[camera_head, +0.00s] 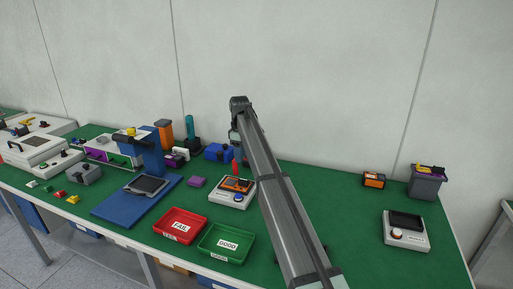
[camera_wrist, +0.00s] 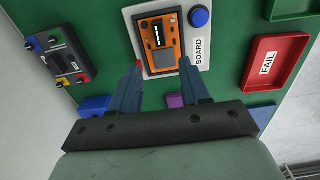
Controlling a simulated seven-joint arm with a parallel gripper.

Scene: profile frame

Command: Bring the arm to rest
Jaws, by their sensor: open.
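My arm reaches out over the green table from the lower right in the head view. My gripper (camera_wrist: 161,63) is open, with its two dark blue fingers spread and nothing visible between them. In the wrist view, the fingertips overlap the near end of an orange device (camera_wrist: 153,27) on a white fixture marked BOARD (camera_wrist: 200,52). I cannot tell the gap between fingertips and device. In the head view, the orange device (camera_head: 237,184) sits on the white fixture (camera_head: 226,199) just left of my arm, and the gripper is mostly hidden by the arm.
A red FAIL tray (camera_head: 161,231) and a green GOOD tray (camera_head: 211,253) lie at the front. A blue stand (camera_head: 103,210) and several devices fill the left. A white scale-like unit (camera_head: 405,243) and a grey bin (camera_head: 426,187) stand right. Table between arm and unit is clear.

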